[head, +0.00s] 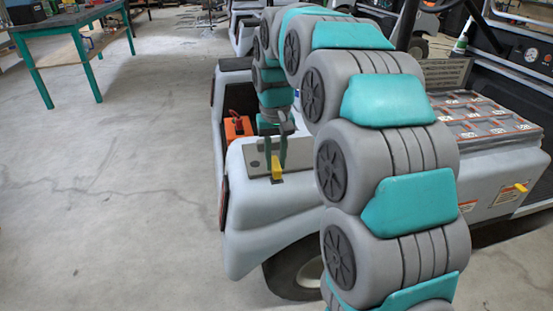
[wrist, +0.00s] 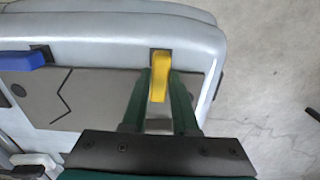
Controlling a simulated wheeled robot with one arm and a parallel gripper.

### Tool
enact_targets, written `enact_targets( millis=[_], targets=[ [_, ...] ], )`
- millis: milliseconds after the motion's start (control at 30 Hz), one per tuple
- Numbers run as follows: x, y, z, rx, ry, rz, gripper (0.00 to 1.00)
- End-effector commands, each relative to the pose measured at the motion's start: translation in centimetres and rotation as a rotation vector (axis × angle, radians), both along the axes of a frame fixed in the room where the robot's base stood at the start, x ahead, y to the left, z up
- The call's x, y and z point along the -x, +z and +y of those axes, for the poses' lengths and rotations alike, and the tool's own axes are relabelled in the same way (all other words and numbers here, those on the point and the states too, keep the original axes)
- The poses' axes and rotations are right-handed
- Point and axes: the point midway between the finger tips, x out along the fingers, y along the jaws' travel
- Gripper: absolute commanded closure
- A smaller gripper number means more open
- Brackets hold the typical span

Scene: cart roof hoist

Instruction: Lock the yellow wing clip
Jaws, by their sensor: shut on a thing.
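The yellow wing clip (head: 277,168) stands at the end of a grey plate (head: 255,160) on the cart's light grey body. In the wrist view the yellow wing clip (wrist: 160,76) lies between the two dark green fingers of my gripper (wrist: 160,95), which are shut on it. Its far end sits in a small dark recess near the body's rounded edge. In the head view my gripper (head: 276,155) reaches down onto the clip from above. The head view does not show clearly how the clip is turned.
A blue clip (wrist: 22,61) sits at the plate's other end in the wrist view. An orange box (head: 238,128) is behind the plate. Another yellow part (head: 521,187) is on the cart's right side. A teal-legged table (head: 75,40) stands far left. The floor at left is clear.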

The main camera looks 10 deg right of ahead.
Motion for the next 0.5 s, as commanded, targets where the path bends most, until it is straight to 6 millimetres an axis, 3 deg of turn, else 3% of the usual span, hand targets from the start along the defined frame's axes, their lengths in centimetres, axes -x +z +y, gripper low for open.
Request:
enact_targets(
  millis=[500],
  targets=[
    [-0.01,0.00,0.08,-0.001,0.056,0.000,1.00]
  ],
)
